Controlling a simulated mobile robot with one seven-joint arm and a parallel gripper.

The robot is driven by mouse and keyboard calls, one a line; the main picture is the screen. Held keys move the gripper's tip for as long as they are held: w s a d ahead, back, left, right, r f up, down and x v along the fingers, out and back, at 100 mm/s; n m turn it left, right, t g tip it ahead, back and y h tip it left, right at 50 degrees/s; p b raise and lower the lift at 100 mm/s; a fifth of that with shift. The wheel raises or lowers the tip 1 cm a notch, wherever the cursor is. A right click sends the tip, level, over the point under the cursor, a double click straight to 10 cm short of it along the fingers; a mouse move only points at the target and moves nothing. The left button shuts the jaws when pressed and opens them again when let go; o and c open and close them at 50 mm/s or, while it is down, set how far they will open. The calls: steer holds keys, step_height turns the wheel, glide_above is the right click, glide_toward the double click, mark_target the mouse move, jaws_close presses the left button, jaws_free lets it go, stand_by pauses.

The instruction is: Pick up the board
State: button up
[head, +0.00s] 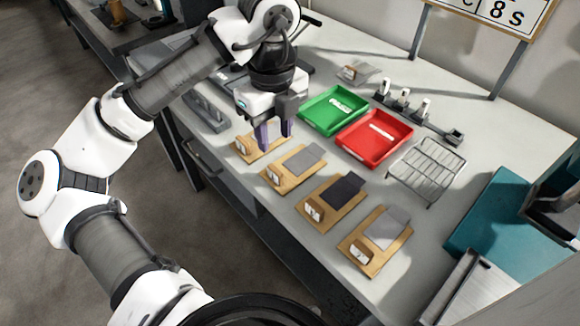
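Several small wooden boards lie in a row along the front of the grey table, each with a pale numbered tag at its near end. The leftmost board (252,154) is partly hidden behind my gripper. The second board (283,183), the third board (319,213) and the rightmost board (362,256) each carry a flat grey or dark piece. My gripper (275,143) points down over the leftmost board, its two dark fingers apart with nothing visible between them. Whether the fingertips touch the board, I cannot tell.
A green tray (310,119) and a red tray (352,147) stand behind the boards. A wire rack (427,172) is right of them, and a teal mat (485,225) lies farther right. A grey fixture (207,113) sits left of my gripper.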

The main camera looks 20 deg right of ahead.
glide_above(274, 168)
steer(key=f, duration=0.4)
steer(key=shift+d+f, duration=0.3)
steer(key=shift+f, duration=0.05)
steer(key=shift+a+f, duration=0.15)
steer(key=shift+f, duration=1.2)
steer(key=shift+a+f, duration=0.15)
steer(key=shift+f, duration=1.15)
jaws_close()
